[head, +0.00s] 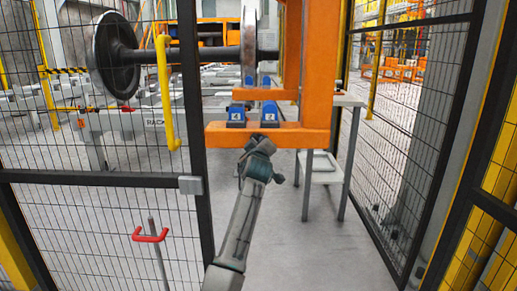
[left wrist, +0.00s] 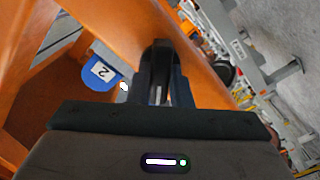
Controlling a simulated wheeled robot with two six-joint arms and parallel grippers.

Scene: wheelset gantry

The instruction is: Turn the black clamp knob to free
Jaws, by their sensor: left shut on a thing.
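In the head view, my left arm reaches up to the orange gantry beam (head: 225,137), with my left gripper (head: 263,142) at its lower front edge. In the left wrist view, my left gripper (left wrist: 161,88) points at the orange frame (left wrist: 205,75). Its dark fingers are close together around a black part, which appears to be the black clamp knob (left wrist: 158,50). The gripper is shut on it. Fingers and knob are both dark, so the knob's turn angle cannot be told. The head view does not show the knob clearly. My right gripper is in neither view.
Blue blocks (head: 236,115) sit on the gantry beam. A blue numbered part (left wrist: 101,72) is left of the fingers in the wrist view. A wheelset (head: 113,55) is behind.

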